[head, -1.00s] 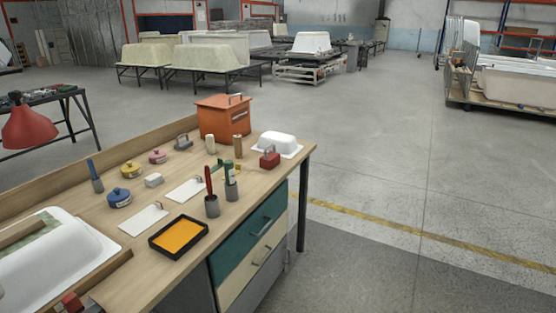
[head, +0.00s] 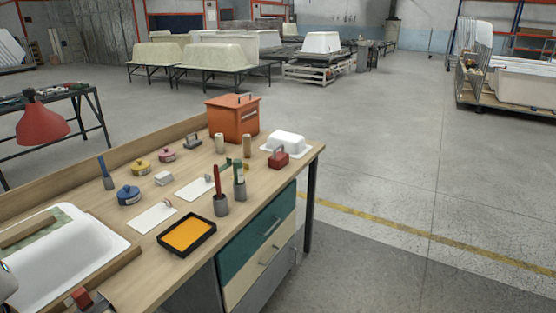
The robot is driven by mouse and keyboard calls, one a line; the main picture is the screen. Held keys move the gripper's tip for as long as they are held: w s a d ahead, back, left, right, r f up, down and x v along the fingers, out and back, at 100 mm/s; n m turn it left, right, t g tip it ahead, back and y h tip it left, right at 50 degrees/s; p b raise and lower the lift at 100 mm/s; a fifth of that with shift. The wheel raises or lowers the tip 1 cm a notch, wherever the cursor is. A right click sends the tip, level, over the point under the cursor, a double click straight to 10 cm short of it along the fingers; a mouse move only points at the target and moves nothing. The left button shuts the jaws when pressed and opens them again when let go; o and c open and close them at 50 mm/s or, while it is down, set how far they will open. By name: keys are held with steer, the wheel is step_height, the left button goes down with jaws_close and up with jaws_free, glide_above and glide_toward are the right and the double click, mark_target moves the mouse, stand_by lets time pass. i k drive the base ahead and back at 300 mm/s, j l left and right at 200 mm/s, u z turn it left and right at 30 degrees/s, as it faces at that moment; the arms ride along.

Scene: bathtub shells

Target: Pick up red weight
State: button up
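The red weight (head: 279,160) is a small red block with a grey handle on top. It stands upright near the right end of the wooden workbench (head: 150,268), in front of a small white tub-shaped piece (head: 288,141). Nothing touches it from above. My gripper is not in view. A pale rounded part at the lower left edge may be my arm.
An orange box (head: 232,120), blue pot (head: 128,195), yellow tray (head: 187,235) and cups with a red-handled tool (head: 217,180) and a green tool (head: 238,172) stand on the bench. A white tub shell (head: 85,255) lies left. Floor (head: 420,190) right of the bench is clear.

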mark_target(279, 160)
steer(key=i+l, duration=0.1)
steer(key=i, duration=0.45)
steer(key=i+l+u, duration=0.1)
steer(key=i, duration=0.4)
steer(key=i+l, duration=0.15)
steer(key=i, duration=0.4)
steer(key=i+l, duration=0.15)
steer(key=i, duration=0.35)
steer(key=j+u, duration=0.05)
